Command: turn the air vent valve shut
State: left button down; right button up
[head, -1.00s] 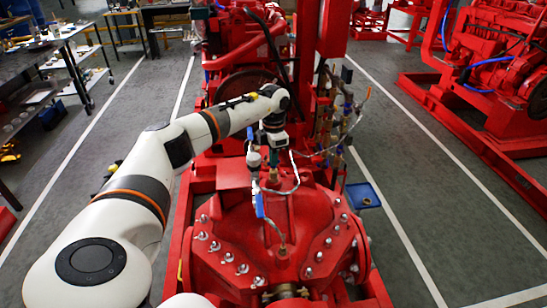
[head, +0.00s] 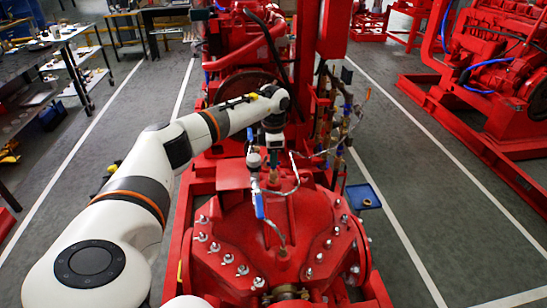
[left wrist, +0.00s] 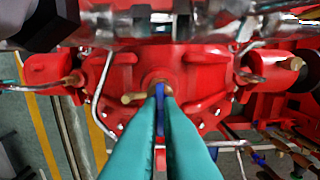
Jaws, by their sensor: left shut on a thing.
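My left gripper (left wrist: 160,100) has teal fingers closed on either side of this blue lever. The side brass stub (left wrist: 133,98) is outside the fingers. In the head view my left gripper (head: 275,143) points down above the red pump casing (head: 310,215), and its fingertips are hard to make out. My right gripper is not in view.
Another blue lever (head: 259,205) stands on thin pipework in front of the gripper. A pressure gauge (head: 254,160) is close on its left. Brass fittings and pipes (head: 335,130) crowd the right side. A small blue tray (head: 363,197) is farther right.

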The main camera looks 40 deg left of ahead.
pick_arm(q)
jog(key=c, duration=1.6)
grip_release()
notch_tip(320, 180, up, 12)
jog(key=b, duration=0.2)
